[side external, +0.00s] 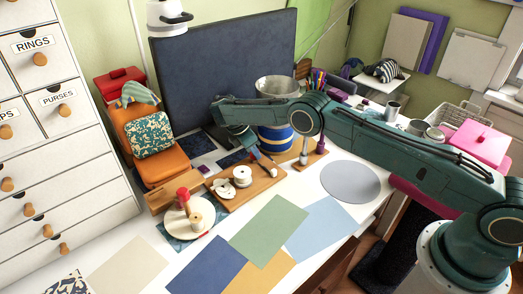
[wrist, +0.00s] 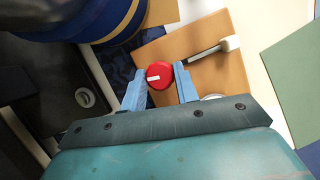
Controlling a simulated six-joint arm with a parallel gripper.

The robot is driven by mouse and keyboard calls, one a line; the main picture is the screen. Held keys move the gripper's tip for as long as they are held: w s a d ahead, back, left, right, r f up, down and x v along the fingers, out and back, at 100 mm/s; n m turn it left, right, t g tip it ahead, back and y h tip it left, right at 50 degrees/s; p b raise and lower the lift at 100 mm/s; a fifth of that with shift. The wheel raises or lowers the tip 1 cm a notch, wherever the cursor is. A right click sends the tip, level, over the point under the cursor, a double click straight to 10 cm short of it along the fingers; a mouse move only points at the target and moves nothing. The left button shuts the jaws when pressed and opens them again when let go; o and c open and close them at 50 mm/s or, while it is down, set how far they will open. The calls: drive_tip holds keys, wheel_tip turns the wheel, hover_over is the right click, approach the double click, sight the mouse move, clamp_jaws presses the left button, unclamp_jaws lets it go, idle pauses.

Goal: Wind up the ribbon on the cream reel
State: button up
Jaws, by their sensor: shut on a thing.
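My gripper (wrist: 160,78) is shut on a round red knob (wrist: 158,77) with a white mark; its two blue fingers stand on either side of it. In the side view my gripper (side external: 254,152) is low over the back of a wooden board (side external: 262,187), beside a blue and yellow drum, and the knob is hidden there. White or cream reels (side external: 242,174) stand on this board. A cream disc (side external: 176,225) with a red upright piece and a small wooden spool is nearer the front. I cannot tell which is the cream reel, and no ribbon shows clearly.
The blue and yellow drum (side external: 276,137) stands close behind my gripper. A second board with upright posts (side external: 304,157) is to its right. An orange case (side external: 160,166) is at left. Flat coloured sheets (side external: 270,230) cover the front table. A pale-ended lever (wrist: 229,44) lies near the knob.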

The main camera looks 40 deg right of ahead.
drive_tip(key=o, duration=1)
drive_tip(key=shift+n+t, duration=0.3)
drive_tip(key=shift+n, duration=0.3)
drive_tip(key=n+t, duration=0.1)
drive_tip(key=n, duration=0.1)
drive_tip(key=n+t, duration=0.1)
drive_tip(key=n, duration=0.2)
drive_tip(key=shift+s, duration=0.2)
drive_tip(key=v, duration=1.4)
drive_tip(key=shift+s+d+r+m+t+y, duration=0.25)
drive_tip(key=shift+s+d+r+m, duration=0.8)
drive_tip(key=shift+r, duration=1.5)
drive_tip(key=shift+s+d+r+m+t+y, duration=0.1)
drive_tip(key=shift+s+d+r+m+y, duration=0.35)
drive_tip(key=shift+s+r+m, duration=1.25)
drive_tip(key=shift+s+d+r+m+t+y, duration=0.2)
drive_tip(key=shift+s+d+r+m, duration=0.95)
drive_tip(key=shift+r, duration=2.3)
drive_tip(key=shift+s+a+n, duration=0.25)
drive_tip(key=shift+s+n, duration=0.05)
drive_tip(key=shift+n, duration=0.2)
